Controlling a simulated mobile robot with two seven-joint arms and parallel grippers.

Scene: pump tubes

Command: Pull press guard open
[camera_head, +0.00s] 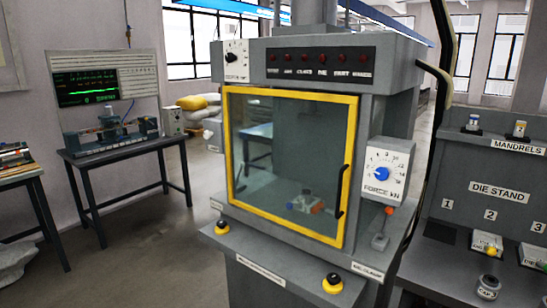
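The press guard (290,150) is a clear pane in a yellow frame on the front of the grey press (395,110). It looks closed, covering the press opening. Its black upright handle (342,190) is on the right side of the frame. Through the pane I see a small fixture (308,202) with an orange part on the press bed. Neither of my grippers is in view.
A force dial (381,173) is on the press's right side. Yellow-and-black buttons (332,283) (222,227) sit on the front ledge. The die stand (499,193) is at right, a bench (125,143) at left. Floor between bench and press is clear.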

